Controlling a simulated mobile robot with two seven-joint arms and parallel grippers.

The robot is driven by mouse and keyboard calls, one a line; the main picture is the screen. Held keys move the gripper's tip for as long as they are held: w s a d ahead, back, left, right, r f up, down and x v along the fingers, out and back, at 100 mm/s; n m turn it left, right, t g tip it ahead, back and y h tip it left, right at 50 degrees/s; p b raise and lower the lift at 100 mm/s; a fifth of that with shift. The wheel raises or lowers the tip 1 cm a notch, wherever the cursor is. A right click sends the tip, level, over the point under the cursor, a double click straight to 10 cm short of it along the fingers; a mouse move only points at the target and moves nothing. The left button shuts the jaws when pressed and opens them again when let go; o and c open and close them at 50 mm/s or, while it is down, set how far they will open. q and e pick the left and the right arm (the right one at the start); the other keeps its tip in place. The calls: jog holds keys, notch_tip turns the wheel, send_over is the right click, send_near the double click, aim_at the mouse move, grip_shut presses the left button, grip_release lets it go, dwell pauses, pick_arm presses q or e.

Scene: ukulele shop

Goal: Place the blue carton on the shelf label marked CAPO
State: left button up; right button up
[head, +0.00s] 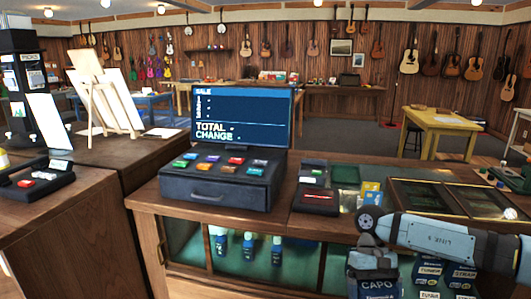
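My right arm comes in from the right edge and bends down at the front of the counter. The hand of my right gripper (372,262) is at the bottom, and its fingers cannot be made out. Just below it is a dark blue face marked CAPO (379,286), cut by the frame's bottom edge. I cannot tell whether this is the blue carton or a shelf label, or whether the gripper touches it. Smaller dark blue pieces marked TUNER (430,270) and STRAP (463,273) are to its right. My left gripper is not in view.
A cash register (222,185) with a blue screen (240,116) stands on the wooden counter. A card terminal (318,200) and framed panels (425,199) lie to its right. Blue bottles (248,246) stand inside the counter's glass front. Another counter (58,225) adjoins at left.

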pick_arm(q)
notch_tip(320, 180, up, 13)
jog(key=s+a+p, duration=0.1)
jog(key=p, duration=1.7)
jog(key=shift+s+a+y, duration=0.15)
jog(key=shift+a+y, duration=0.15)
pick_arm(e)
jog(key=s+r, duration=0.4)
jog(key=r, duration=0.4)
jog(key=s+r, duration=0.3)
jog(key=r, duration=0.6)
jog(key=shift+s, duration=0.4)
jog(key=shift+w+r, duration=0.1)
